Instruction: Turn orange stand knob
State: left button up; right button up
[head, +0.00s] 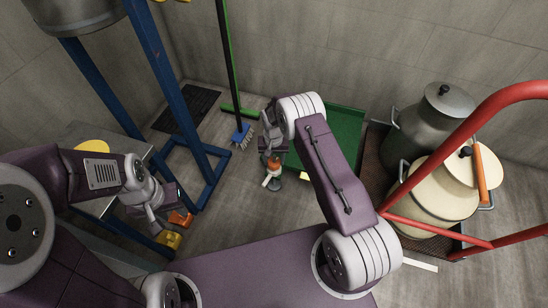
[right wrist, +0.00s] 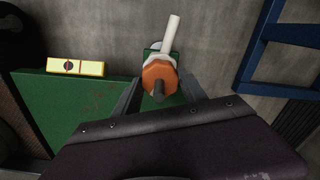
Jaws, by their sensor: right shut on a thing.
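The orange stand knob (right wrist: 158,76) shows in the right wrist view, between the two dark fingers of my right gripper (right wrist: 162,92). A white collar and a pale rod show just beyond it. In the head view the orange knob (head: 274,163) is small, just below my right gripper (head: 270,147), which is shut on it. The fingertips' contact is partly hidden. My left gripper (head: 158,217) is at the lower left, near an orange piece (head: 180,218) and a yellow piece (head: 168,240). Its finger opening is unclear.
A blue metal frame (head: 160,75) stands at left. A green panel (head: 335,140) lies behind my right arm. Two milk cans (head: 432,125) (head: 440,195) stand at right behind a red rail (head: 440,150). A yellow level (right wrist: 78,67) lies on the green panel.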

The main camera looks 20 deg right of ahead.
jog(key=m+p, duration=0.1)
jog(key=m, duration=0.3)
jog(key=shift+r+m+p, duration=0.1)
jog(key=shift+m+p, duration=0.2)
jog(key=shift+p, duration=0.1)
jog(key=m, duration=0.3)
jog(key=shift+p, duration=0.35)
jog(key=shift+m, duration=1.4)
jog(key=shift+a, duration=0.1)
jog(key=o, duration=1.4)
jog(key=shift+f, duration=0.2)
jog(key=shift+c, duration=0.2)
jog(key=shift+r, duration=0.1)
